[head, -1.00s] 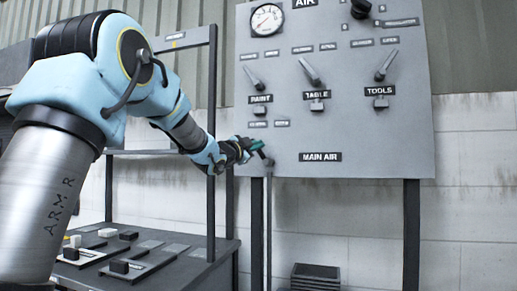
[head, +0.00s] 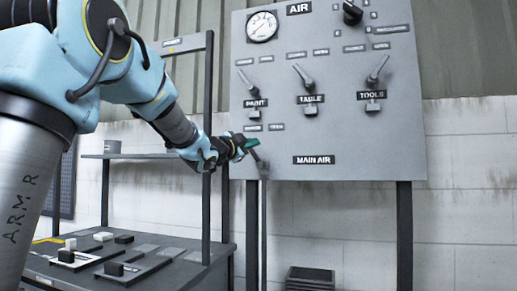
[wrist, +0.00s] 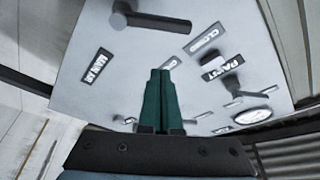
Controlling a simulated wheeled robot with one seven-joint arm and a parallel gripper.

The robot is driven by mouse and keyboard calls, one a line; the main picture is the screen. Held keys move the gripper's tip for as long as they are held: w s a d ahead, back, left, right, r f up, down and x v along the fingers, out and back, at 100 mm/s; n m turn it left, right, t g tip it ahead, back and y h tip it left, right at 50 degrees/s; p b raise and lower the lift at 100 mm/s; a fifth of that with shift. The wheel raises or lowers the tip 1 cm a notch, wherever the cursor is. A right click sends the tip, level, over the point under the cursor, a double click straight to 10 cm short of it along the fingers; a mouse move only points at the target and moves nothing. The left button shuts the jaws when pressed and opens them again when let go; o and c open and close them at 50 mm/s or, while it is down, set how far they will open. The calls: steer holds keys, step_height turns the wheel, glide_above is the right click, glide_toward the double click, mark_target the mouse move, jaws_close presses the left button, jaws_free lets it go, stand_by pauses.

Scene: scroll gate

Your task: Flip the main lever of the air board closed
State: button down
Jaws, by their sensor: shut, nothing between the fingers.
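The grey air board (head: 350,130) stands upright with a MAIN AIR label (head: 314,160) near its bottom. The dark main lever (head: 259,160) is at the lower left, left of that label. It leans up and left from its pivot, and its upper end is partly hidden by my gripper. My gripper (head: 251,144) has green fingers, shut and empty, with the tips close to the lever's upper end; I cannot tell if they touch. In the wrist view the shut fingers (wrist: 160,75) point at the board, and the lever (wrist: 157,22) lies beyond the tips.
Three smaller levers, PAINT (head: 247,80), TABLE (head: 304,77) and TOOLS (head: 377,72), sit higher on the board. A gauge (head: 262,26) is at the top left. A shelf bench (head: 200,255) with blocks stands left. A dark crate (head: 310,277) is below the board.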

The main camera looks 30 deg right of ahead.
steer(key=shift+b+v, duration=0.4)
steer(key=shift+v, duration=1.9)
steer(key=shift+w, duration=0.1)
steer(key=w+a+f+n+t+y+p, duration=0.25)
steer(key=w+a+f+n+y, duration=0.25)
steer(key=a+f+n+y, duration=0.4)
steer(key=s+a+f+n+g+y+p, duration=0.25)
steer(key=a+f+n+y, duration=0.25)
steer(key=a+f, duration=0.9)
steer(key=s+a+f+n+g+y+p, duration=0.1)
steer(key=s+a+f+n+g, duration=0.1)
steer(key=s, duration=0.5)
steer(key=s+a+f+n+g+y+p, duration=0.1)
steer(key=s+a+f+n+g, duration=0.1)
steer(key=s+a+f+g, duration=0.2)
steer(key=s+a+f+n+g+y+p, duration=0.1)
steer(key=s+a+f+n+g, duration=0.2)
steer(key=s+a+f, duration=0.3)
steer(key=s+a, duration=0.1)
steer(key=s, duration=0.2)
steer(key=shift+s+a+f+p, duration=0.25)
steer(key=shift+s+a+p, duration=0.1)
steer(key=shift+a+p, duration=0.05)
